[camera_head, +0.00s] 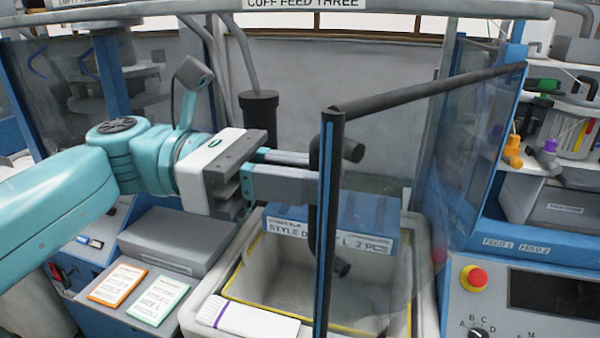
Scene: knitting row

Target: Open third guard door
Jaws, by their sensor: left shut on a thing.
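The third guard door (328,225) is a clear panel with a dark frame, under a "CUFF FEED THREE" sign (304,3). It stands swung open toward me: its top rail runs from the right post to a free edge near the middle of the view. Its black bar handle (313,235) is at that free edge. My left gripper (310,172) comes in from the left, with its fingers shut on the upper part of the handle. The fingertips are partly hidden by the handle and door edge. My right gripper is not in view.
Below the door is a pale bin (245,281) with a blue "STYLE" box (372,222). A white pack (245,318) lies at the front. A grey case (172,240) and two cards sit at left. A control panel with a red button (474,278) is at right.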

